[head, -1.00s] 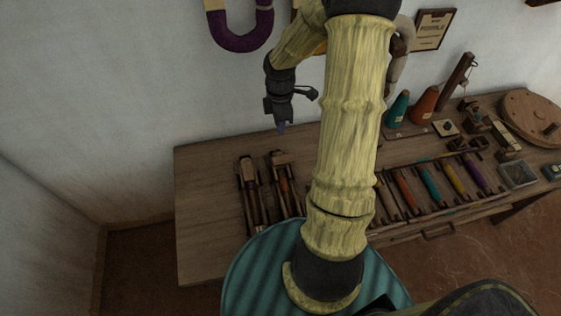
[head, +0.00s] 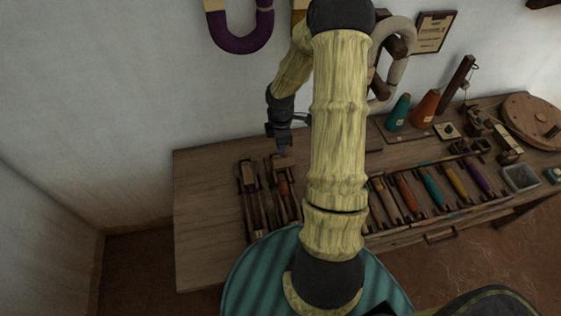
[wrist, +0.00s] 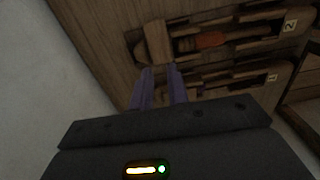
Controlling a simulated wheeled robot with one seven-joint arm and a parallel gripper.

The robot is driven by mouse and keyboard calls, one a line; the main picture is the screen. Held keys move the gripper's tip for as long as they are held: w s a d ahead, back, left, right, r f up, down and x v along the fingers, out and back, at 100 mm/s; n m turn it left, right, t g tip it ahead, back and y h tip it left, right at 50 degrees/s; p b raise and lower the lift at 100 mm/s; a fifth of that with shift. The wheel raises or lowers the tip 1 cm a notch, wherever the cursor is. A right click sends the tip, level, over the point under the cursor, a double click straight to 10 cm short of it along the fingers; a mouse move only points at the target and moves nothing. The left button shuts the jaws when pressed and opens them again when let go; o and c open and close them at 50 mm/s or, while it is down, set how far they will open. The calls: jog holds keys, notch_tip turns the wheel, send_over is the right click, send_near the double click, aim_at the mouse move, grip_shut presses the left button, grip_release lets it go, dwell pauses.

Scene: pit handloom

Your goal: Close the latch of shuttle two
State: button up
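Shuttle two (wrist: 215,40), marked with a "2" tag, lies on the table and holds an orange bobbin. It also shows in the head view (head: 284,188), as the right one of two side-by-side shuttles. Its light wooden latch block (wrist: 158,42) stands at an angle across the near end of the shuttle. My gripper (wrist: 160,70) has two purple fingers with a gap between them and nothing clearly held. The fingertips are close to the block's lower end; I cannot tell whether they touch it. In the head view my gripper (head: 283,152) is just above the shuttle's far end.
Shuttle one (wrist: 235,85) lies beside shuttle two, partly hidden by my gripper. The table (head: 205,220) is bare left of the shuttles. A rack of coloured bobbins (head: 430,187), thread cones (head: 424,107) and a round wooden disc (head: 533,117) are to the right. A wall is behind.

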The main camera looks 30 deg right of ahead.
aim_at(280, 163)
notch_tip(280, 163, down, 9)
jog(key=shift+r+b, duration=0.2)
jog(key=shift+b, duration=0.35)
grip_shut()
